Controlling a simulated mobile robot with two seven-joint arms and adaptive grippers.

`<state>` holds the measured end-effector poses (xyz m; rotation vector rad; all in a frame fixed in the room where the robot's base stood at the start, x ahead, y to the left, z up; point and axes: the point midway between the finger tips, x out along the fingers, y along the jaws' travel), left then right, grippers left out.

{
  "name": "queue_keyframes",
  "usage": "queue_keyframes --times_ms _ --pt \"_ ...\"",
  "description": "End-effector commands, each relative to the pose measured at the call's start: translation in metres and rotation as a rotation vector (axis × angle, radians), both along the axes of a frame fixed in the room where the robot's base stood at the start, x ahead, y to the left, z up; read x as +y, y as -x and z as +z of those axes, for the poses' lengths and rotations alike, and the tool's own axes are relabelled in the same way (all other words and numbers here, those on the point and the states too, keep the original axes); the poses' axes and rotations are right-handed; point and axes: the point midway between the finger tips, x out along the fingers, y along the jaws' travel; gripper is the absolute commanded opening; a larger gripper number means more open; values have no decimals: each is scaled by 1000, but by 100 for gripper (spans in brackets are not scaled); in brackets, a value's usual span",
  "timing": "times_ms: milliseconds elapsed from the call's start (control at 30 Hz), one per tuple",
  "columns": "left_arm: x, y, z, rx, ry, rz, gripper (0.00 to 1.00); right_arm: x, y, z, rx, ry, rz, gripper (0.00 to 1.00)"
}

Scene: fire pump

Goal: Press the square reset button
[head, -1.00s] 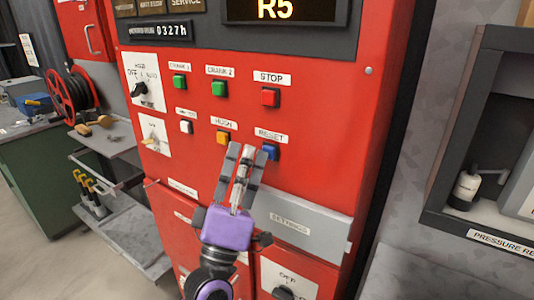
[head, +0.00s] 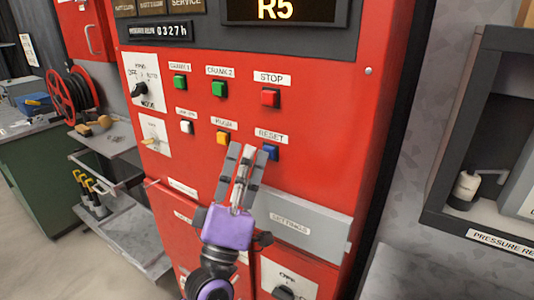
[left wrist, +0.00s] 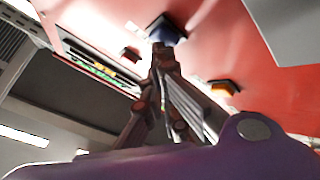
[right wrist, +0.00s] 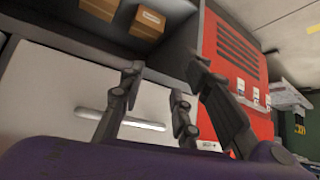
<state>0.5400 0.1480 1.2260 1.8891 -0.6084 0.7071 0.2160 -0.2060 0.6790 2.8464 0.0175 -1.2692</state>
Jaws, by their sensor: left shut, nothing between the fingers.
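The blue square button (head: 270,152) sits under the RESET label (head: 271,136) on the red panel (head: 330,130). My left gripper (head: 249,151) is shut and empty, with its fingertips just left of and slightly over the edge of the blue button in the head view. In the left wrist view, the blue button (left wrist: 166,30) stands right beyond the fingertips (left wrist: 160,52); I cannot tell whether they touch it. My right gripper (right wrist: 160,85) shows in the right wrist view, with its fingers spread and nothing between them.
An orange button (head: 223,138) and a white button (head: 187,127) are left of the blue one. Green buttons (head: 218,89) and a red STOP button (head: 270,97) are above. A grey SETTINGS cover (head: 300,226) juts out below. My right gripper faces a pale cabinet front (right wrist: 60,100).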

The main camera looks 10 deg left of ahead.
Motion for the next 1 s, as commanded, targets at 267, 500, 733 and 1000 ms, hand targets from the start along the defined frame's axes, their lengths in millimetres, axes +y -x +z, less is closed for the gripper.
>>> queue_keyframes --times_ms 267,500,733,1000 --pt "4 13 0 0 -1 0 0 0 -2 3 -5 0 0 31" --pt "4 13 0 0 0 0 0 0 -2 3 -5 0 0 31" --pt "10 27 0 1 0 1 0 0 -4 5 -9 1 2 31" --pt "19 52 0 1 0 1 0 -1 -6 7 -13 1 2 31"
